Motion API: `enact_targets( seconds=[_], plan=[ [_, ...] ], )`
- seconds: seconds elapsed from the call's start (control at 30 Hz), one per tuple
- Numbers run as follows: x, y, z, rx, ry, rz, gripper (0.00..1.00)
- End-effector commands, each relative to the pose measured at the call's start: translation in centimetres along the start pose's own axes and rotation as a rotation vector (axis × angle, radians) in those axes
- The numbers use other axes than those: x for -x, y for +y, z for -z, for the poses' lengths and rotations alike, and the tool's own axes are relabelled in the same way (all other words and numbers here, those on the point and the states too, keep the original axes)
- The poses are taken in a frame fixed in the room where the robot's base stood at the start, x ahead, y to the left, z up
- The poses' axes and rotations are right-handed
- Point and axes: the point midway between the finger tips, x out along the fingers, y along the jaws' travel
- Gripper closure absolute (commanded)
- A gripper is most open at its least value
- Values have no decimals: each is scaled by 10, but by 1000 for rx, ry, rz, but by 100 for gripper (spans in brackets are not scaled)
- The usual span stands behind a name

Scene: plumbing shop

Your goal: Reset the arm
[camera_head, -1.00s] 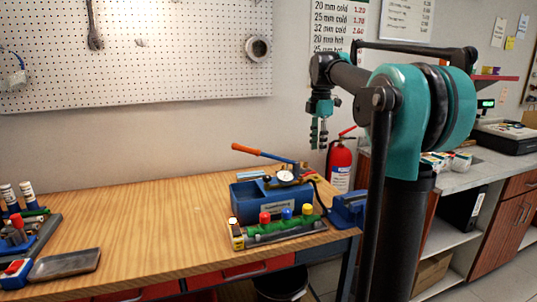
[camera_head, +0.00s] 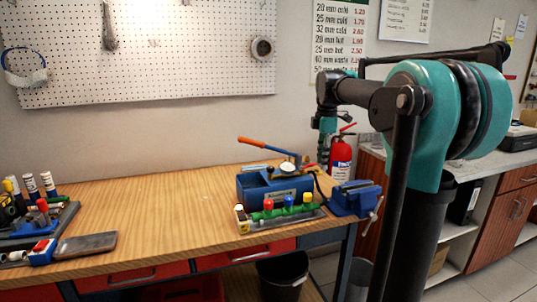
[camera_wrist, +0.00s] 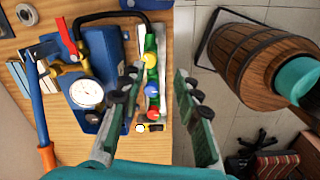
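My arm (camera_head: 408,95) stands folded at the right in the head view, with its wrist hanging down over the bench's back right end. My gripper (camera_head: 327,140) is small there, in front of the wall beside the fire extinguisher. In the wrist view my gripper (camera_wrist: 158,76) shows two green fingers with dark pads, spread well apart. Nothing is between them in their grip. The blue test pump (camera_wrist: 95,75) with its white gauge (camera_wrist: 87,93) lies left of the fingers, and the green manifold with coloured caps (camera_wrist: 151,75) shows between and beyond them.
The wooden bench (camera_head: 175,205) is clear in its middle. A blue vise (camera_head: 352,199) sits at its right end. A tool tray (camera_head: 40,225) and dark pad (camera_head: 86,246) lie at left. A red extinguisher (camera_head: 341,160) stands behind; a black bin (camera_head: 284,275) is below. A wooden barrel (camera_wrist: 265,60) shows in the wrist view.

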Motion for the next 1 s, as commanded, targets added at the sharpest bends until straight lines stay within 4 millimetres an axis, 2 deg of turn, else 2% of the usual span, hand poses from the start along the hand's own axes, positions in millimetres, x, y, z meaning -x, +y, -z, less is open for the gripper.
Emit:
enact_targets(
  seconds=[0.17, 0.27, 0.33, 0.47, 0.6, 0.7, 0.83, 0.9, 1.0],
  plan=[
    [-36, -22, 0, -189, 2, -37, 67],
    [-62, -41, 0, -334, 8, -65, 67],
    [-87, -59, 0, -464, 18, -91, 67],
    [-142, -106, 1, -759, 51, -146, 67],
    [-198, -164, 3, -1081, 107, -198, 67],
    [-233, -204, 5, -1286, 153, -225, 67],
    [-264, -244, 7, -1483, 206, -247, 67],
    [-274, -258, 8, -1552, 227, -253, 67],
    [-281, -268, 8, -1605, 242, -257, 67]
  ],
)
